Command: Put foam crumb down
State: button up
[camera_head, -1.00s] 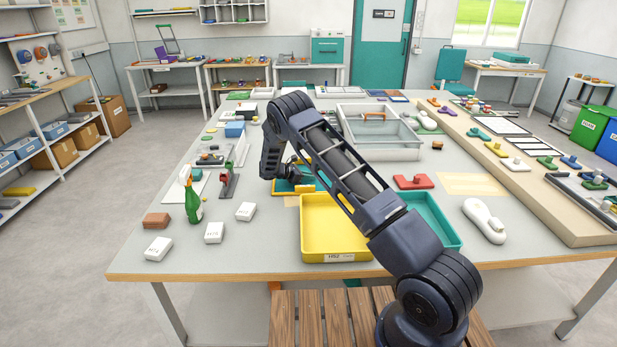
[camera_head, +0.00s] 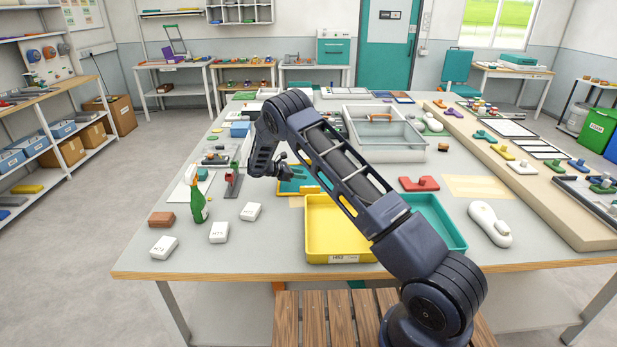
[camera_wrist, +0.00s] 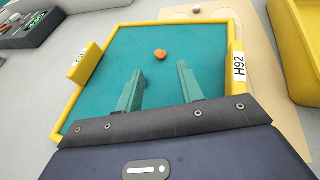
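The foam crumb (camera_wrist: 160,55) is a small orange lump. It appears to lie on the teal floor of a shallow tray with a yellow rim (camera_wrist: 185,22), tagged H92. My gripper (camera_wrist: 160,69) is open, with its two teal fingers apart and nothing between them. The crumb is just beyond the fingertips in the wrist view and looks clear of both. In the head view the gripper (camera_head: 296,171) is above the tray (camera_head: 287,187), partly behind my arm. The crumb cannot be made out there.
A deep yellow bin (camera_head: 325,222) stands close in front of the tray, with a teal bin (camera_head: 447,229) to its right. A clear-lidded case (camera_head: 385,130) is behind. A green bottle (camera_head: 198,203) and white blocks (camera_head: 219,232) stand to the left.

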jog(key=shift+v, duration=2.2)
jog(key=s+d+r+m+g+y, duration=0.2)
jog(key=s+d+r+m, duration=0.1)
jog(key=d+r, duration=0.5)
jog(key=s+d+r+m+g+y, duration=0.1)
jog(key=s+d+r+m, duration=0.15)
jog(key=d+r, duration=0.5)
jog(key=s+d+r+m+g+y, duration=0.1)
jog(key=s+d+r+m+y, duration=0.15)
jog(key=s+d+r, duration=0.35)
jog(key=s+d+r+m+y, duration=0.1)
jog(key=s+d+r+m, duration=0.2)
jog(key=s+r, duration=0.4)
jog(key=s+d+r+m+t+y, duration=0.1)
jog(key=s+d+r+m+y, duration=0.2)
jog(key=s, duration=0.5)
jog(key=s+d+r+m+y, duration=0.1)
jog(key=s+d+r+m, duration=0.1)
jog(key=s+d+r, duration=0.45)
jog(key=s+f+m+t+y, duration=0.1)
jog(key=s+m, duration=0.2)
jog(key=s, duration=0.6)
jog(key=s+f+m+t+y, duration=0.1)
jog(key=s+f+m, duration=0.1)
jog(key=s, duration=0.8)
jog(key=shift+a+f+m+t, duration=0.3)
jog(key=shift+m+t, duration=0.1)
jog(key=shift+m, duration=0.1)
jog(key=shift+o, duration=0.4)
jog(key=shift+w, duration=0.1)
